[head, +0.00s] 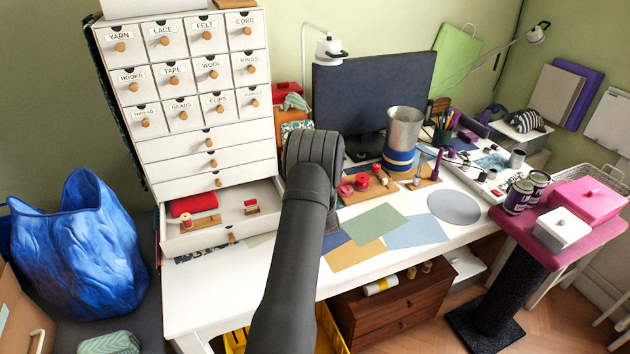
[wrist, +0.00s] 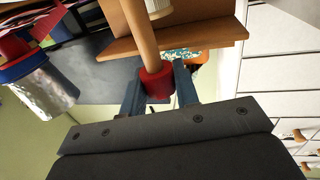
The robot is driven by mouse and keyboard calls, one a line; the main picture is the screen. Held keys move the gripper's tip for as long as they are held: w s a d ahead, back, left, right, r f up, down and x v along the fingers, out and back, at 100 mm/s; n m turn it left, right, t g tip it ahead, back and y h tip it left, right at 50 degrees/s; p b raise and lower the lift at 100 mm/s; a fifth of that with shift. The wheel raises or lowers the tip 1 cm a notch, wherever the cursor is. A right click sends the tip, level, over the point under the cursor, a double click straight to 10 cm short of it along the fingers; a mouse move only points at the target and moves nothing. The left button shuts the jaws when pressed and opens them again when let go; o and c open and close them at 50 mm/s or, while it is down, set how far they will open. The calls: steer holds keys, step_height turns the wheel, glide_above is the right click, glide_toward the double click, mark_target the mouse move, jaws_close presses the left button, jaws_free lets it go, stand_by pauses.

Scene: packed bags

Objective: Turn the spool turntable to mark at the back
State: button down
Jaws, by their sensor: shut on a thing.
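The spool turntable seems to be the wooden piece with red spools (head: 368,188) on the desk right of my arm in the head view; I cannot make out a mark on it. In the wrist view, a wooden board (wrist: 190,38) and a wooden rod (wrist: 140,35) stand beyond my gripper (wrist: 158,88). My gripper is shut on a red cylindrical piece (wrist: 156,80) at the near end of the rod, one finger on each side. In the head view my arm hides the fingers and the gripped piece.
A metal bin (head: 404,130) stands behind the spools. A monitor (head: 350,92) is at the back. A white drawer cabinet (head: 195,95) with an open drawer (head: 225,228) is on the left. Paper sheets (head: 375,222) and a grey disc (head: 455,207) lie at the front.

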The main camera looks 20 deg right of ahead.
steer(key=shift+n+y, duration=0.7)
steer(key=shift+y, duration=0.4)
steer(key=shift+d+n+y, duration=0.1)
steer(key=shift+n+y, duration=0.8)
steer(key=shift+y, duration=0.5)
steer(key=shift+n+g+y, duration=0.5)
steer(key=shift+n+y, duration=1.4)
steer(key=shift+y, duration=1)
steer(key=shift+n+g+y, duration=1.6)
steer(key=shift+n+y, duration=0.4)
steer(key=shift+y, duration=0.6)
steer(key=shift+n+g+y, duration=1)
steer(key=shift+g+y, duration=0.1)
steer(key=shift+g, duration=0.1)
steer(key=shift+n+g+y, duration=0.5)
steer(key=shift+n+g, duration=0.1)
steer(key=shift+g, duration=0.1)
steer(key=c, duration=1.1)
jaws_free()
steer(key=shift+c, duration=0.2)
